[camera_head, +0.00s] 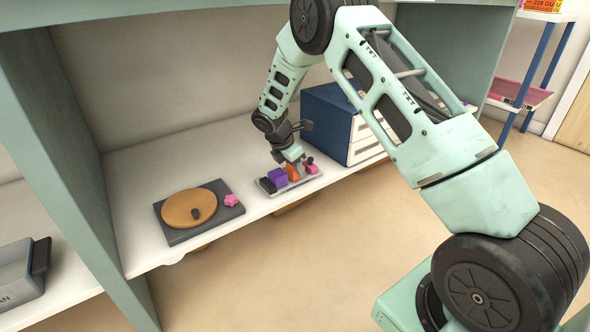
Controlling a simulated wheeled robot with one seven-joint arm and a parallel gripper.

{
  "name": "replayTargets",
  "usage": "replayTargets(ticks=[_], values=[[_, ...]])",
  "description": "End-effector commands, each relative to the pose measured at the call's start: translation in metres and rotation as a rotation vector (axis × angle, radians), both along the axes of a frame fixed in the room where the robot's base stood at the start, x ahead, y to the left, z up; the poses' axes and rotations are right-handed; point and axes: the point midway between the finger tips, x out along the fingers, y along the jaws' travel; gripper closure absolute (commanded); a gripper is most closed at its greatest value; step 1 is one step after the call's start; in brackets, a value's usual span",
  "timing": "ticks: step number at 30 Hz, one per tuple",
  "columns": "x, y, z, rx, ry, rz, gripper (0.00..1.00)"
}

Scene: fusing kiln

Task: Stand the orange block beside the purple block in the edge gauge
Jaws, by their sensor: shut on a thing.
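The purple block (278,176) sits in the edge gauge (302,184), a light flat strip near the front edge of the shelf. The orange block (292,172) is directly right of the purple block, at the gauge. My gripper (294,162) reaches down from above and is shut on the orange block, whose top it partly hides. Whether the block's bottom rests on the gauge is too small to tell. A dark block (267,185) is at the gauge's left end and a pink-red piece (311,167) is at its right end.
A blue box (330,118) stands close behind and right of the gauge. The white shelf (150,160) behind the disc is clear.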

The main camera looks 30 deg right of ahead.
Motion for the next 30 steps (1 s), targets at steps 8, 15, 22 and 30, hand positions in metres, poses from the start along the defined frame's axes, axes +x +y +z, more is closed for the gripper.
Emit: replayTargets(ticks=[8, 15, 22, 30], values=[[0.0, 0.0, -0.002, 0.0, 0.0, 0.0, 0.45], [0.0, 0.0, -0.002, 0.0, 0.0, 0.0, 0.37], [0.0, 0.002, 0.008, 0.001, -0.001, 0.0, 0.37], [0.0, 0.018, 0.048, 0.001, -0.001, 0.001, 0.37]])
